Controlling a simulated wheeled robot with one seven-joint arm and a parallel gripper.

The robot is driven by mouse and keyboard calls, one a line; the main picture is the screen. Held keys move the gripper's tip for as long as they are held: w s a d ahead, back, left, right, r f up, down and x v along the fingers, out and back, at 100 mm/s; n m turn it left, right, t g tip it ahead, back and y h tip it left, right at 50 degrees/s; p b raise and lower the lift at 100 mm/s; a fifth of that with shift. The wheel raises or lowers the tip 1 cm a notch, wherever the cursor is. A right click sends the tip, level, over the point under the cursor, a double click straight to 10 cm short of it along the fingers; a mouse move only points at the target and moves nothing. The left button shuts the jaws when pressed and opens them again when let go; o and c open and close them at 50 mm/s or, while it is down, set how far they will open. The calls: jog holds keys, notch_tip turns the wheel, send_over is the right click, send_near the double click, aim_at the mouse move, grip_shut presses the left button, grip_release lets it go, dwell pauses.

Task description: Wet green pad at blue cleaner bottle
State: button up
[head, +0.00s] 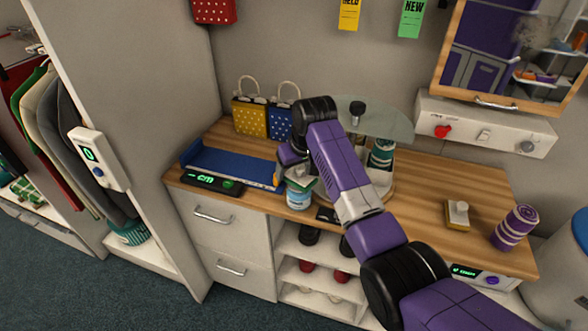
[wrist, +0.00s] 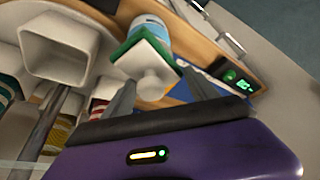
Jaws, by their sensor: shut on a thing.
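The green pad (wrist: 143,41) has a white plate and knob on its back. In the wrist view it is tilted, with its knob between the fingers of my gripper (wrist: 156,78). The pad also shows small in the head view (head: 301,181), just below my gripper (head: 291,165). The blue cleaner bottle (head: 298,198), white and blue, stands near the counter's front edge. The pad is over its top and hides it. In the wrist view the bottle (wrist: 153,26) is right behind the pad. I cannot tell whether they touch.
A blue tray (head: 235,165) and a "cm" display (head: 212,183) lie left of the bottle. A round stand with a green-banded can (head: 382,153) is to the right, partly behind my arm. A yellow pad (head: 458,215) and purple striped can (head: 515,227) stand on the right counter.

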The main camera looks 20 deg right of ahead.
aim_at(294, 172)
jog(key=shift+f, duration=0.45)
jog(key=shift+c, duration=0.2)
dwell(1.5)
jog(key=shift+r+p, duration=3.2)
jog(key=shift+r, duration=0.45)
